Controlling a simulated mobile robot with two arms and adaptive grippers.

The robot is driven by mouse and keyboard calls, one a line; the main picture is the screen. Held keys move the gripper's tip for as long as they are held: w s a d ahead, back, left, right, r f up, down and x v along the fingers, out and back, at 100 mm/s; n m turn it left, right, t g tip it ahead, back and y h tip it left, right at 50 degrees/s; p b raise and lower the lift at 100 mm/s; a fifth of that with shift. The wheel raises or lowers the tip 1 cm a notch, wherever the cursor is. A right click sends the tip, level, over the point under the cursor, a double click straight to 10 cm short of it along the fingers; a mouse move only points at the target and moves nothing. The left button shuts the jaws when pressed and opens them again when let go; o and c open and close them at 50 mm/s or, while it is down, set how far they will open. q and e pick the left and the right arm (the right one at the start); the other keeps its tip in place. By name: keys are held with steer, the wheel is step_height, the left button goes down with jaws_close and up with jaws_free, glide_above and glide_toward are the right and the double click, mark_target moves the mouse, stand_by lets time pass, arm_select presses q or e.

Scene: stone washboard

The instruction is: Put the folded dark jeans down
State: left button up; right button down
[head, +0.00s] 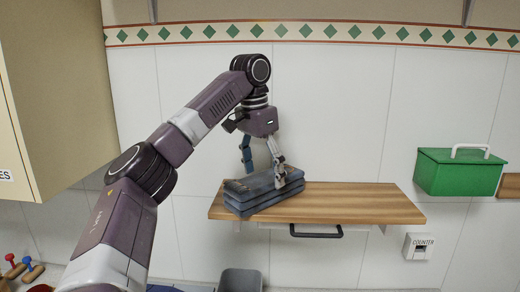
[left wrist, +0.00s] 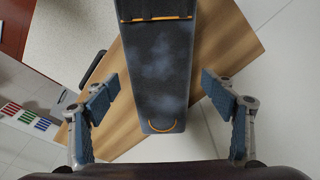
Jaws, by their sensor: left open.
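The folded dark jeans (head: 262,192) lie as a layered dark blue stack on the left part of a wooden wall shelf (head: 350,203). They also show in the left wrist view (left wrist: 160,75), with lighter worn patches and orange stitching, resting over the wooden board (left wrist: 222,52). My left gripper (head: 262,168) is just above the jeans, pointing down. Its fingers are wide apart. In the left wrist view the open fingers (left wrist: 158,95) stand on either side of the jeans with a gap on both sides. My right gripper is not in view.
A green box with a white handle (head: 460,171) is on the wall at the right. A beige cabinet (head: 55,90) stands at the left. A dark handle (head: 316,232) hangs under the shelf. A grey bin (head: 240,280) is below. The shelf's right part is bare.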

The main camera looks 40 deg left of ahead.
arm_select(q)
steer(key=r, duration=0.2)
steer(key=s+r, duration=0.1)
steer(key=r, duration=0.5)
steer(key=shift+s, duration=0.15)
steer(key=shift+f, duration=0.15)
stand_by(0.4)
